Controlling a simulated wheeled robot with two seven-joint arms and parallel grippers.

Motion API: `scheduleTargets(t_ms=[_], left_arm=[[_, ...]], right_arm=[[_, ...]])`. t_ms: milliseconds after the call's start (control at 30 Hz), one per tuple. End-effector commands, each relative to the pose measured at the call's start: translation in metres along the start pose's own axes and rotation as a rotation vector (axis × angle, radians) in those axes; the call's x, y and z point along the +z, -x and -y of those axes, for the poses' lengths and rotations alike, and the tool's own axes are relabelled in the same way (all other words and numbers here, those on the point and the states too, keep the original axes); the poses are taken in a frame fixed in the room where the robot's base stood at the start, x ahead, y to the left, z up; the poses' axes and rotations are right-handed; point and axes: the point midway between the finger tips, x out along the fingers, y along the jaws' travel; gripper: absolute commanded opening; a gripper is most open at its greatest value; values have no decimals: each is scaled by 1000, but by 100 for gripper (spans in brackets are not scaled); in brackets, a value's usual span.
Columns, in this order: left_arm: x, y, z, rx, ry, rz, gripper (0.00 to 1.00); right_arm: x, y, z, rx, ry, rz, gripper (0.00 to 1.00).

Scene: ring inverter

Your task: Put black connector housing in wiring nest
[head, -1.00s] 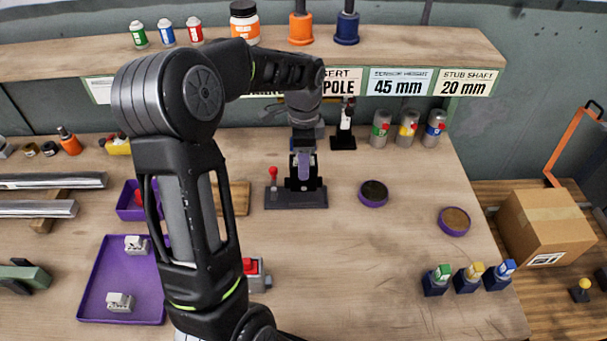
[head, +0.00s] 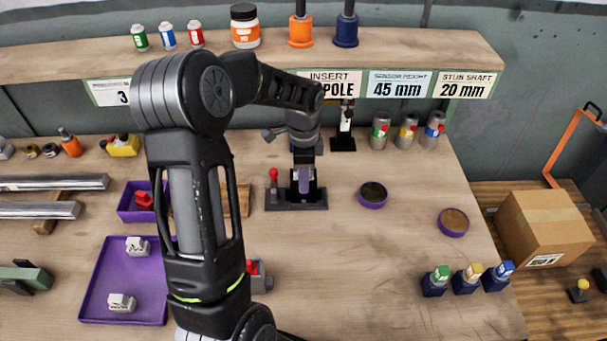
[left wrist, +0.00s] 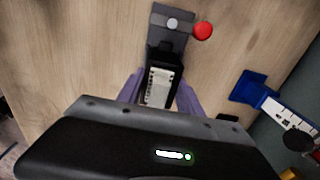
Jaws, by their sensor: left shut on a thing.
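The black connector housing (left wrist: 163,62) shows in the left wrist view between the purple fingers of my left gripper (left wrist: 157,92), with a pale row of contacts on its face. The gripper is shut on it. The wiring nest (head: 283,200) is a dark grey base with a red-knobbed lever (head: 273,174), and its grey end also shows in the left wrist view (left wrist: 168,22). In the head view my left gripper (head: 303,184) is low over the nest's right part. The fingers mostly hide the housing there, and I cannot tell whether it is seated. My right gripper is out of view.
Two round purple-rimmed dishes (head: 373,204) (head: 465,222) lie right of the nest. A purple tray (head: 107,281) with grey-white parts and a purple bin (head: 130,214) with a red part are on the left. A black-based stand (head: 343,144) is behind.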

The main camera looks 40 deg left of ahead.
Motion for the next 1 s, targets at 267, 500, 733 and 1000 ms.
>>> scheduleTargets(t_ms=[267, 500, 733, 1000], left_arm=[[0, -3, 0, 0, 0, 0, 55], [0, -3, 0, 0, 0, 0, 64], [0, 3, 0, 0, 0, 0, 64], [-1, 38, 1, -5, 1, -2, 64]], right_arm=[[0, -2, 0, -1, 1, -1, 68], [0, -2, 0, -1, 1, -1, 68], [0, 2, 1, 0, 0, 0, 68], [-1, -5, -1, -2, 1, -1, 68]])
